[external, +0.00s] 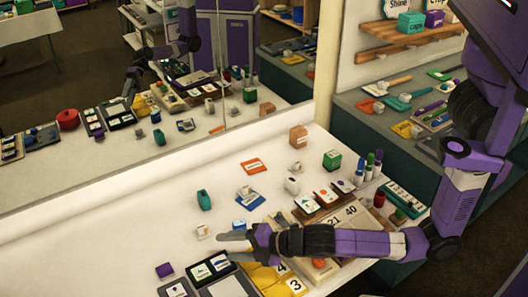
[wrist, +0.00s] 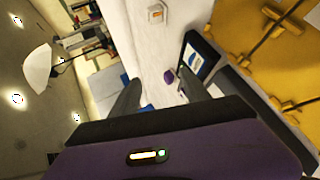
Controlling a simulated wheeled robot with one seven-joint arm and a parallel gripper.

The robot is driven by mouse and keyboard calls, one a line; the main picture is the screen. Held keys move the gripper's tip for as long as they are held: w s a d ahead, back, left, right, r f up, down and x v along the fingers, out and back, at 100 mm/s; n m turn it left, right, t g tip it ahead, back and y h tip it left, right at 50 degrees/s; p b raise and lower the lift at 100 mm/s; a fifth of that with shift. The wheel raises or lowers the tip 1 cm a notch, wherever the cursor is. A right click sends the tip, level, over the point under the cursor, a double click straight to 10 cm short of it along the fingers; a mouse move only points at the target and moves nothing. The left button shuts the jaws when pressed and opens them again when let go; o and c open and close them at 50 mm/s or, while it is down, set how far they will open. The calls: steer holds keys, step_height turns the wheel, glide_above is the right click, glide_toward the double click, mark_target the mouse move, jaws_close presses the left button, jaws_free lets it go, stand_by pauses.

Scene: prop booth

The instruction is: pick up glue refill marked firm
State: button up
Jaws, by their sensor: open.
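I cannot read the word firm on anything, so I cannot tell which item is the glue refill. My gripper (external: 235,241) is open and empty above the left part of the white table, its fingers pointing left; they also show in the wrist view (wrist: 160,92). A black tray with white-and-blue labelled pieces (external: 208,268) lies just below and left of the fingers; it also shows in the wrist view (wrist: 203,51). A small purple block (external: 164,271) stands left of that tray; a purple piece shows between the fingers in the wrist view (wrist: 168,76).
A teal item (external: 204,200) and a small white item (external: 202,232) stand behind my gripper. A yellow numbered tray (external: 268,280) lies under my forearm. A brown rack of cards (external: 322,203) and upright markers (external: 370,166) stand right. A mirror (external: 130,90) runs along the back.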

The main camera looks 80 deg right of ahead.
mark_target(203, 230)
steer(key=w+n+h, duration=0.1)
steer(key=w, duration=0.1)
steer(key=w+n+h, duration=0.1)
steer(key=w, duration=0.2)
steer(key=w+r+n+h+b, duration=0.1)
steer(key=w+n, duration=0.1)
steer(key=shift+w+d+g, duration=0.3)
steer(key=shift+w+g, duration=0.1)
steer(key=d+f+n+h, duration=0.1)
steer(key=d+f+n+g+h+b, duration=0.1)
steer(key=d+f+n+h, duration=0.1)
steer(key=d+f+n+g+h, duration=0.1)
steer(key=f+n, duration=0.1)
steer(key=shift+w+d+f, duration=0.2)
steer(key=shift+w, duration=0.05)
steer(key=shift+d+f+n+g+h+b, duration=0.3)
steer(key=shift+d+n+g+h+b, duration=0.15)
steer(key=shift+n+h, duration=0.35)
steer(key=shift+x, duration=3.85)
steer(key=shift+w+a, duration=0.1)
steer(key=shift+w, duration=0.05)
steer(key=shift+c, duration=0.4)
jaws_close()
